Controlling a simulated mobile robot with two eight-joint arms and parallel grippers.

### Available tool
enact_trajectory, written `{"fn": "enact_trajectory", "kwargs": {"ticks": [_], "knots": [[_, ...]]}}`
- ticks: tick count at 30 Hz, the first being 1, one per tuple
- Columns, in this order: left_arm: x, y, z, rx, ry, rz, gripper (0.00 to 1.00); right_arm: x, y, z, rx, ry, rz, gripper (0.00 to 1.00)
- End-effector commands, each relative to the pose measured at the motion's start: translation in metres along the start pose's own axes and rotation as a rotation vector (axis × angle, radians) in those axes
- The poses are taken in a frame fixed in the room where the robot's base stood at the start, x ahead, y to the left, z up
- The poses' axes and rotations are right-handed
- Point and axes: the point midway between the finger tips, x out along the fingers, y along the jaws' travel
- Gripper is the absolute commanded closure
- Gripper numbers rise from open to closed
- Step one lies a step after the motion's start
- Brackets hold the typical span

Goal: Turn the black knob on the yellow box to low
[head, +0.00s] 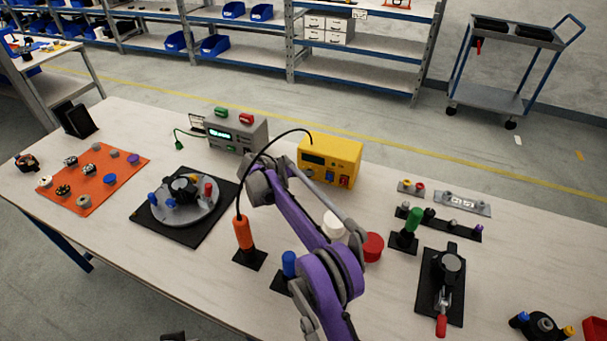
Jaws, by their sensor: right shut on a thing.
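The yellow box (345,150) stands near the back middle of the table. Its front has a dark display (314,160) at upper left and small blue and red controls lower right. I cannot clearly make out the black knob; the lower left of the front is partly behind my arm. My right gripper (283,166) is at the far end of the purple arm, just left of the box front in the picture. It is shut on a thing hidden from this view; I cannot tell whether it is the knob. My left gripper is not in view.
A black cable loops from the box over my arm to an orange-handled tool (242,232). A grey device (252,135) stands left of the box. A round turntable (185,208), a blue handle (288,264) and a red cap (373,246) are around my arm.

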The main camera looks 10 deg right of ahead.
Motion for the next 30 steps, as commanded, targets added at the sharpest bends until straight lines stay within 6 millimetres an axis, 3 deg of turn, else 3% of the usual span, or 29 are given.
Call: {"fn": "enact_trajectory", "kwargs": {"ticks": [1,5,17,30], "knots": [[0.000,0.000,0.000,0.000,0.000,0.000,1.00,0.000,0.000,0.000,0.001,0.000,0.000,0.64],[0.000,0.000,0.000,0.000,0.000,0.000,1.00,0.000,0.000,0.000,0.001,0.000,0.000,0.40],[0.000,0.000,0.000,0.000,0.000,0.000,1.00,-0.008,0.000,0.000,0.000,0.000,-0.001,0.39],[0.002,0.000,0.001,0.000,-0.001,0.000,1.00,-0.089,0.000,0.000,0.000,0.001,-0.002,0.39]]}}
